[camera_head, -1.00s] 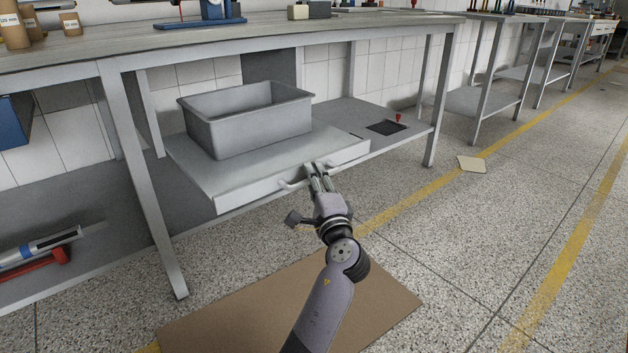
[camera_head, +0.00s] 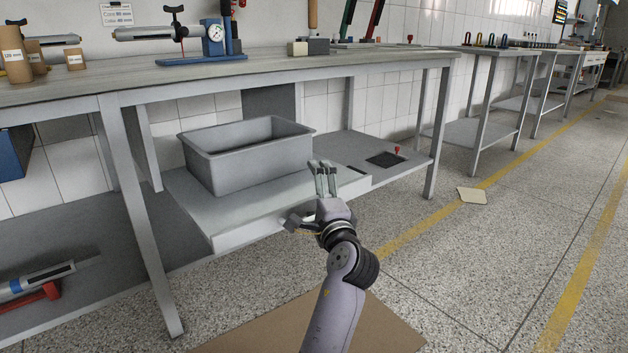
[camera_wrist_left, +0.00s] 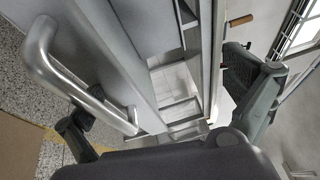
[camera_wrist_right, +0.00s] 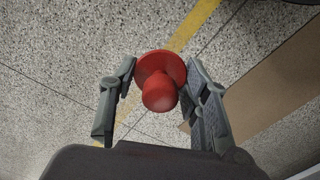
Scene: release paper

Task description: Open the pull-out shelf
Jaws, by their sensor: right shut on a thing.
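In the left wrist view the shelf's metal bar handle (camera_wrist_left: 72,85) is close, at the left. My left gripper (camera_head: 322,170) is at the shelf's front edge, fingers pointing up. In the left wrist view its fingers (camera_wrist_left: 160,95) are spread with nothing clamped between them; the handle lies beside the left finger. In the head view my arm mostly hides the handle. My right gripper (camera_wrist_right: 160,90) is shut on a red knob-shaped thing (camera_wrist_right: 160,80) above the floor.
A dark square patch (camera_head: 385,160) with a small red piece (camera_head: 397,150) is on the lower board right of the shelf. A bench leg (camera_head: 145,235) stands left of the shelf. Brown cardboard (camera_head: 300,325) lies on the floor below; the floor to the right is mostly clear.

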